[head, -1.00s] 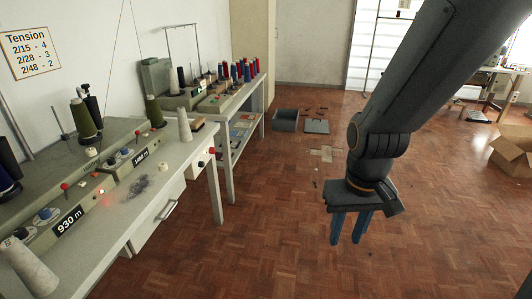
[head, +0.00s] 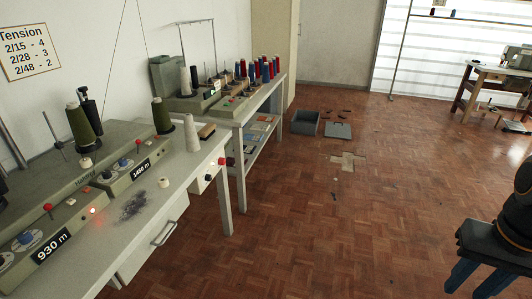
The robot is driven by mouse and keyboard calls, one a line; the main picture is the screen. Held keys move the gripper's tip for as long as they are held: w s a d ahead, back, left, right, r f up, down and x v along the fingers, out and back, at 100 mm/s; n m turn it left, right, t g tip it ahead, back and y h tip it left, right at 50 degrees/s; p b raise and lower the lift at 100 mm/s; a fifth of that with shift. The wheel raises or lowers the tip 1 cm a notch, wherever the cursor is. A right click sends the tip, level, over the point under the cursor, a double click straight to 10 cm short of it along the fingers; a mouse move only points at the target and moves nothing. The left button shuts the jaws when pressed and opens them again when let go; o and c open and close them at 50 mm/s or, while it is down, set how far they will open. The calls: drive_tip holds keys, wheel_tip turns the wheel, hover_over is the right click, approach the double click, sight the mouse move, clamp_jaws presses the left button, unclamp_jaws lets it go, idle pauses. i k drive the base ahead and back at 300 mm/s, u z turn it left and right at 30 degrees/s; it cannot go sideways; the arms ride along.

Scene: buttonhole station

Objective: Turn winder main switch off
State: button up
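The winder (head: 110,170) is a grey-green machine on a white table at the left, with meter displays reading 930 m and about 1488 m. A small red light (head: 92,211) glows on its front unit. A white switch box (head: 214,172) with a red knob and a black knob sits at the table's right end; I cannot tell whether this is the main switch, or its position. My gripper (head: 474,284) is at the lower right, far from the winder. Its two blue fingers are apart and nothing shows between them; the tips are near the picture's bottom edge.
Yarn cones (head: 79,123) stand on the winder, and dark fluff (head: 134,204) lies on the table. A drawer handle (head: 165,233) juts out below. A second machine table (head: 265,103) stands behind. The middle floor is mostly clear.

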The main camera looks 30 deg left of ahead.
sight(222, 161)
drive_tip(key=z, duration=0.1)
drive_tip(key=i, duration=0.65)
drive_tip(key=u, duration=0.8)
drive_tip(key=i, duration=0.8)
drive_tip(key=u, duration=0.9)
